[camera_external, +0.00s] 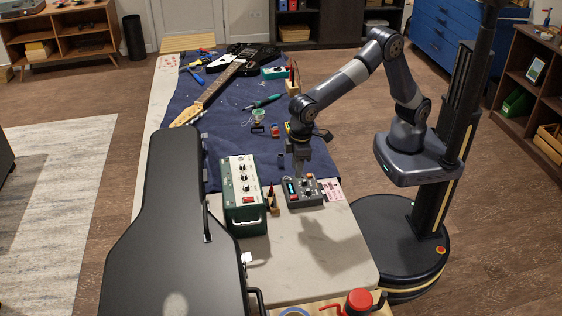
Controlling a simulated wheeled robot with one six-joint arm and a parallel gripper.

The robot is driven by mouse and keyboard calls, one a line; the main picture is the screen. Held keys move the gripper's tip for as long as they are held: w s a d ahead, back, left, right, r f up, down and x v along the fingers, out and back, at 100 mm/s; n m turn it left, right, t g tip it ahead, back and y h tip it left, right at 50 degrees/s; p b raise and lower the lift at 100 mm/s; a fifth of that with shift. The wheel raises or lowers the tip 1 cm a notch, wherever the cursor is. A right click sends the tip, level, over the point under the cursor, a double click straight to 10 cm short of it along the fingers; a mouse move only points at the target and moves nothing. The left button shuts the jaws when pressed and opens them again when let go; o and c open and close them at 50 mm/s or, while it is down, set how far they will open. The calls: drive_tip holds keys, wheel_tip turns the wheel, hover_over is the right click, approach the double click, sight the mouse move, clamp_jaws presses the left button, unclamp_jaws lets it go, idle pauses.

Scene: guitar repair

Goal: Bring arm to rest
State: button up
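My arm reaches from its column mount on the right, out over the workbench (335,255), and bends downward. My gripper (299,174) points down just above or at the back edge of a small grey box with knobs and a red button (306,202). I cannot tell whether it touches the box. The fingers are small and partly merge with the box behind them, so their opening is unclear. I see nothing clearly held.
A green amplifier-like box (243,195) stands left of the grey box, beside a large black guitar case (150,240). A guitar (225,78) and tools lie on the blue cloth (220,150). A red-capped container (358,301) stands at the front. The bench's front right is clear.

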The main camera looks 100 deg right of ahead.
sight(294, 197)
drive_tip(key=shift+f, duration=0.1)
drive_tip(key=f, duration=1)
drive_tip(key=shift+w+f, duration=0.35)
drive_tip(key=shift+f, duration=0.2)
drive_tip(key=shift+s+t+b, duration=0.1)
drive_tip(key=shift+t+b, duration=0.4)
drive_tip(key=shift+b, duration=0.05)
drive_tip(key=shift+r, duration=0.2)
drive_tip(key=shift+r+p, duration=0.1)
drive_tip(key=shift+p, duration=0.25)
